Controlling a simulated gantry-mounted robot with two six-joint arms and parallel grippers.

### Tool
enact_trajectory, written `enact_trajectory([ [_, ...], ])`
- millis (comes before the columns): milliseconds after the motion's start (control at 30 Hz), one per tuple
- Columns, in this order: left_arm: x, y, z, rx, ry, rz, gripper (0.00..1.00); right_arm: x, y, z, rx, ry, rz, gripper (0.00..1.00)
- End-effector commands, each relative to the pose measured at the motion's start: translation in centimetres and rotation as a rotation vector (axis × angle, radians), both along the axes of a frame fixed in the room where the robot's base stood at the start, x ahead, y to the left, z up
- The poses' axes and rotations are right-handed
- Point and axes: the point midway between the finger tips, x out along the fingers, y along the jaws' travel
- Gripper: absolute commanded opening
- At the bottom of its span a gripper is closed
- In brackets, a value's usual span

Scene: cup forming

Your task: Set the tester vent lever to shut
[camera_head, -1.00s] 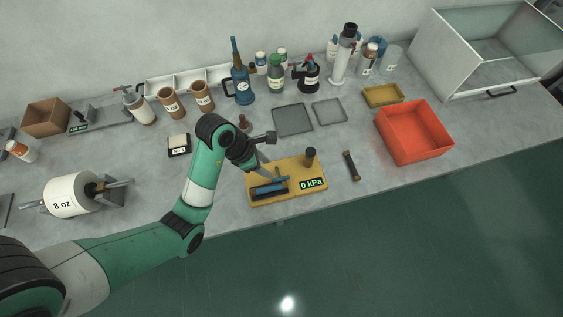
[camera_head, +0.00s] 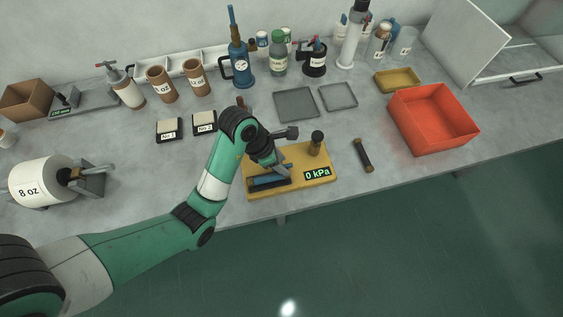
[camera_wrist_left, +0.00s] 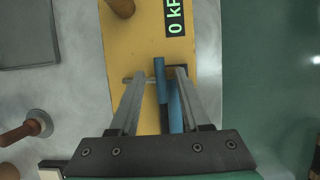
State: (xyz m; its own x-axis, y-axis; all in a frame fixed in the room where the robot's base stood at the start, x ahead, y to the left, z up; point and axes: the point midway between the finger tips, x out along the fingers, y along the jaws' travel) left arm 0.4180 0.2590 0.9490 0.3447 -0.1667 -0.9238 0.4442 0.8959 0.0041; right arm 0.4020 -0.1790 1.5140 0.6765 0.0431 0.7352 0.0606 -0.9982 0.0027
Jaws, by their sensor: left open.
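The tester is a yellow base (camera_head: 322,152) with a green-lit display (camera_head: 317,174) reading 0 kPa and an upright dark brown knob or post (camera_head: 317,140). A blue bar, seemingly the vent lever (camera_wrist_left: 160,72), shows in the left wrist view beside a second blue part (camera_wrist_left: 176,108). My left gripper (camera_head: 284,171) is low over the tester's left half, open, its fingers on either side of the blue bar in the left wrist view (camera_wrist_left: 155,80). Contact cannot be told. My arm partly hides the tester's left part. My right gripper is out of view.
A dark rod with brown ends (camera_head: 362,155) lies right of the tester, and a red bin (camera_head: 433,118) stands beyond it. Two grey trays (camera_head: 296,104) and two small labelled pads (camera_head: 169,130) lie behind. Bottles and cups line the back. The table's front edge is close to the tester.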

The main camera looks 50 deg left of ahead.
Motion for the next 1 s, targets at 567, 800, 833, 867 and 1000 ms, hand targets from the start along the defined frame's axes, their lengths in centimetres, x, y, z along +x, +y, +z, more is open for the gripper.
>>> enact_trajectory([
  [567, -0.02, 0.02, 0.00, 0.000, 0.000, 0.000, 0.00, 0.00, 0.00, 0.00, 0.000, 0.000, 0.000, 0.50],
  [800, -0.02, 0.02, 0.00, 0.000, 0.000, 0.000, 0.00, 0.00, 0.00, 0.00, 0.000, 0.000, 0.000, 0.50],
  [833, -0.02, 0.02, 0.00, 0.000, 0.000, 0.000, 0.00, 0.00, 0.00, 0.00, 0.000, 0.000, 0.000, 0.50],
  [867, -0.02, 0.02, 0.00, 0.000, 0.000, 0.000, 0.00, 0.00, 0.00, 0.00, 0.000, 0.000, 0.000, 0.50],
  [1000, -0.02, 0.02, 0.00, 0.000, 0.000, 0.000, 0.00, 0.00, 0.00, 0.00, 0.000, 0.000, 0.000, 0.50],
])
